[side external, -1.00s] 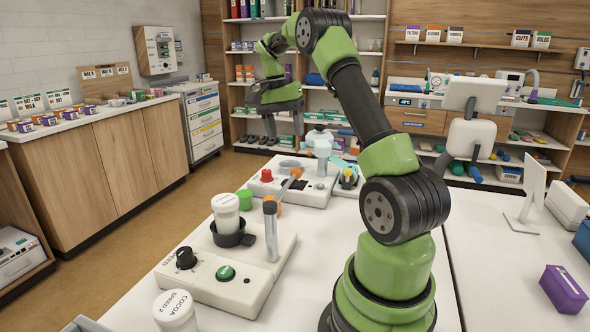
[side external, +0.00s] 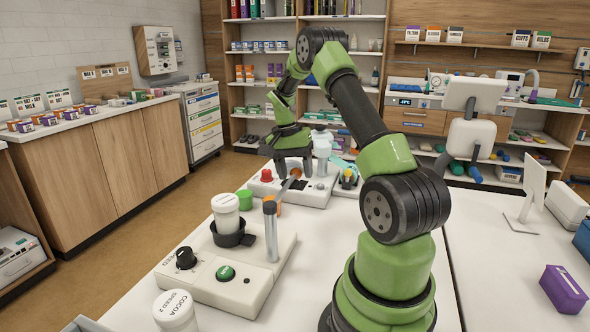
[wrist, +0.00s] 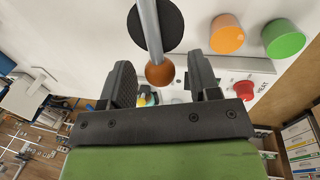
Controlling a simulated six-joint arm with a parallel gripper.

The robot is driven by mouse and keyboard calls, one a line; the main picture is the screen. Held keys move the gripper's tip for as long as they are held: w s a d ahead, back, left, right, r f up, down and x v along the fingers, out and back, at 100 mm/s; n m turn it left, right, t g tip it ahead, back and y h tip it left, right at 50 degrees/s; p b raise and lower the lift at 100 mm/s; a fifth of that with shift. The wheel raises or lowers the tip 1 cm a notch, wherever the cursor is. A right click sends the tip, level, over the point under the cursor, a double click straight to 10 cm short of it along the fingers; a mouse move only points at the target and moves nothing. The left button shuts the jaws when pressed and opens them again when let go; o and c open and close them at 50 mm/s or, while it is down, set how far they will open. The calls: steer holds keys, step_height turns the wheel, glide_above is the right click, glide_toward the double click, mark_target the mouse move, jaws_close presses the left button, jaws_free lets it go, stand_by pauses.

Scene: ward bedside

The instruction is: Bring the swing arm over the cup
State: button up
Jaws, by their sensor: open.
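The swing arm runs from a grey post (side external: 271,230) toward the back and ends in an orange-brown knob (side external: 296,173). The white cup (side external: 226,212) with a lid stands upright in a black holder (side external: 232,239) left of the post, with the swing arm pointing away from it. My gripper (side external: 293,170) is open and low at the arm's far end, around the knob. In the wrist view the knob (wrist: 160,73) lies between my fingers (wrist: 160,68), with a gap on each side, at the end of the pale bar (wrist: 149,28). Finger contact does not show.
The post and cup holder stand on a white base with a black dial (side external: 186,258) and green button (side external: 225,272). A green lid (side external: 245,199) and an orange lid (wrist: 228,33) lie near. Behind is a device with a red knob (side external: 266,175). A cocoa jar (side external: 175,311) stands in front.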

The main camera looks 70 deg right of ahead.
jaws_close()
steer(key=shift+w, duration=0.1)
steer(key=shift+w+a+n+t+h, duration=0.35)
steer(key=shift+w+a+n, duration=1.75)
steer(key=shift+w+n, duration=0.45)
steer(key=shift+w+a+n+t+h, duration=0.25)
steer(key=shift+w+a+n+h, duration=0.05)
steer(key=shift+w+a+n, duration=2)
steer(key=shift+w+a+n+t+h, duration=0.35)
steer(key=shift+w+a+n, duration=1.55)
steer(key=shift+w+n, duration=0.8)
steer(key=shift+a, duration=0.1)
